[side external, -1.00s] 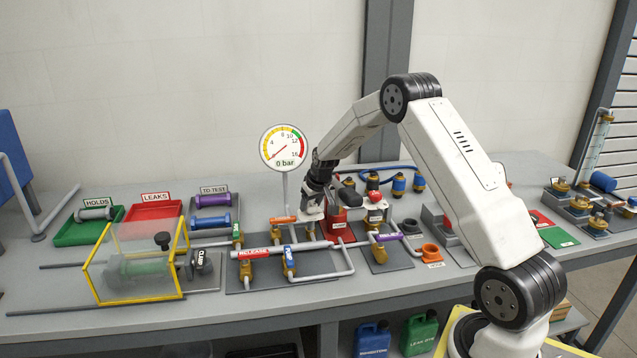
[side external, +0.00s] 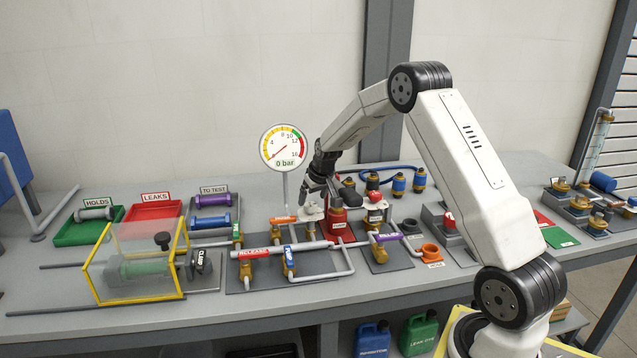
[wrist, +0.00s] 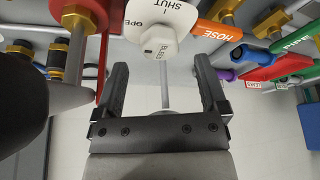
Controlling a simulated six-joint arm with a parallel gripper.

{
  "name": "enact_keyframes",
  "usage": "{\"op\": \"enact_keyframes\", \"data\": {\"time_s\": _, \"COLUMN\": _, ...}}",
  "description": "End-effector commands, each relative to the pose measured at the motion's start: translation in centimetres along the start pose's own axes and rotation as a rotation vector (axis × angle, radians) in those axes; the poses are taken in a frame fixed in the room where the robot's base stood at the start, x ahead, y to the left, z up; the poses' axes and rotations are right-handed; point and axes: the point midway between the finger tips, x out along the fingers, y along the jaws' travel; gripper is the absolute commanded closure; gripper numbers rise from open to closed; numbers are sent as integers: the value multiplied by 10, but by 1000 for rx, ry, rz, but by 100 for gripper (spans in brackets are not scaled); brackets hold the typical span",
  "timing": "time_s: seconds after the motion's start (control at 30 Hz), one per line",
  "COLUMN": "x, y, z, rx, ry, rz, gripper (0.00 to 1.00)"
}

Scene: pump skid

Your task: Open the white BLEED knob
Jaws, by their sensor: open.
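The white BLEED knob (wrist: 160,42) shows at the top of the wrist view, on a white plate lettered SHUT, with partly cut-off lettering that reads OPE. In the side view the knob (side external: 311,212) stands on the pipework left of the red block, partly hard to make out under my gripper. My gripper (side external: 320,192) is open and points down, just above the knob and apart from it. In the wrist view its fingertips (wrist: 160,65) are spread to either side, with the knob just beyond them and nothing held. I cannot tell which way the knob is turned.
An orange HOSE handle (wrist: 215,32) lies close beside the knob. The gauge (side external: 284,148) behind reads 0 bar. The red block (side external: 337,223) stands just right. RELEASE (side external: 254,253) and blue-handled (side external: 289,258) valves stand in front.

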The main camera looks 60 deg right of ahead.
Motion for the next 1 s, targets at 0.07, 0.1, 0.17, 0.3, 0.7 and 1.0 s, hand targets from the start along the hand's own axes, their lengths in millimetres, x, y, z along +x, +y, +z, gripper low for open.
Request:
{"op": "enact_keyframes", "data": {"time_s": 0.07, "x": -11, "y": 0, "z": -1, "rx": 0, "ry": 2, "rz": 1, "gripper": 8}}
{"op": "enact_keyframes", "data": {"time_s": 0.1, "x": -16, "y": 0, "z": -1, "rx": 0, "ry": 2, "rz": 1, "gripper": 8}}
{"op": "enact_keyframes", "data": {"time_s": 0.17, "x": -22, "y": 0, "z": 0, "rx": 0, "ry": 2, "rz": 1, "gripper": 8}}
{"op": "enact_keyframes", "data": {"time_s": 0.3, "x": -36, "y": 0, "z": 0, "rx": 0, "ry": 1, "rz": 0, "gripper": 8}}
{"op": "enact_keyframes", "data": {"time_s": 0.7, "x": -48, "y": 0, "z": 0, "rx": 0, "ry": -1, "rz": 0, "gripper": 8}}
{"op": "enact_keyframes", "data": {"time_s": 1.0, "x": -49, "y": -3, "z": 2, "rx": -4, "ry": -1, "rz": -2, "gripper": 8}}
